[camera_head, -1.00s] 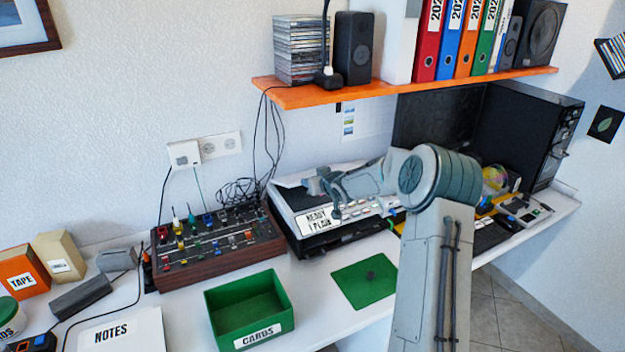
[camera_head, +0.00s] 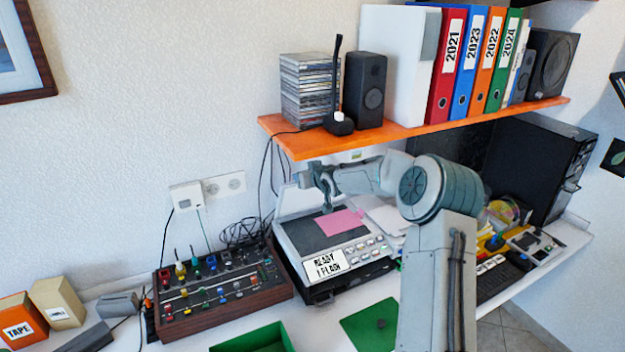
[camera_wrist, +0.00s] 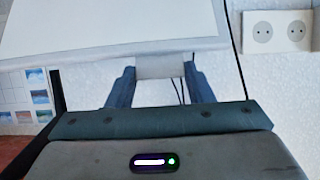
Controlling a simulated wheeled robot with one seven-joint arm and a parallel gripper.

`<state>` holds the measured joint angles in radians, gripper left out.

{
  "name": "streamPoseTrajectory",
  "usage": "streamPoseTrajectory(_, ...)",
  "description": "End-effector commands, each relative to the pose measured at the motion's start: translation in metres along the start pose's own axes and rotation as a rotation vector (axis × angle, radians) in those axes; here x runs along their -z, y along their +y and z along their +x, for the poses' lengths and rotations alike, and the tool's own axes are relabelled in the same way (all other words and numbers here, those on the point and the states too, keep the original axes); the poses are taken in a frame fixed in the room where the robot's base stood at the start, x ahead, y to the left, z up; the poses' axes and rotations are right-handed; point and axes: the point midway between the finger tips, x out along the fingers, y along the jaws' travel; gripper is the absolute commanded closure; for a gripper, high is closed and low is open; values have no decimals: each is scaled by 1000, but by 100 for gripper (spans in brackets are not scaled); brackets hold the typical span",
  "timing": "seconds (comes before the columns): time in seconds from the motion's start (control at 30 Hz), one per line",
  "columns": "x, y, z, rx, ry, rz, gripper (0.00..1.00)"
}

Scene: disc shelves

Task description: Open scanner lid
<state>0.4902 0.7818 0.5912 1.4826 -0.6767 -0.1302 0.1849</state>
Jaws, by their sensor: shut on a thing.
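The scanner (camera_head: 318,239) stands on the desk with its lid (camera_head: 291,200) raised. Its dark glass bed shows, with a pink sheet (camera_head: 340,222) lying on it. A label on its front reads "READY 1 FLASH". My gripper (camera_head: 322,183) is above the bed at the raised lid; in the head view my wrist hides part of the lid. In the wrist view the white underside of the lid (camera_wrist: 110,25) fills the upper left. There my gripper (camera_wrist: 160,72) is shut on a small pale tab (camera_wrist: 160,66) at the lid's edge.
An orange shelf (camera_head: 420,128) with speakers and binders hangs just above my arm. A mixer box (camera_head: 215,290) stands left of the scanner. A green box (camera_head: 255,340) and a green mat (camera_head: 372,325) lie in front. A black computer case (camera_head: 540,165) stands right.

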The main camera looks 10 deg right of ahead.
Motion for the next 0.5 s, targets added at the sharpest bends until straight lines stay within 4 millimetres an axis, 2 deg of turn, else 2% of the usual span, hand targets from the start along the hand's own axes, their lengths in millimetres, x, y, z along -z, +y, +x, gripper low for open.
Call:
streamPoseTrajectory(0.1,8,0,-2,-1,9,-1,94)
streamPoseTrajectory(0.5,8,7,-4,-9,10,5,94)
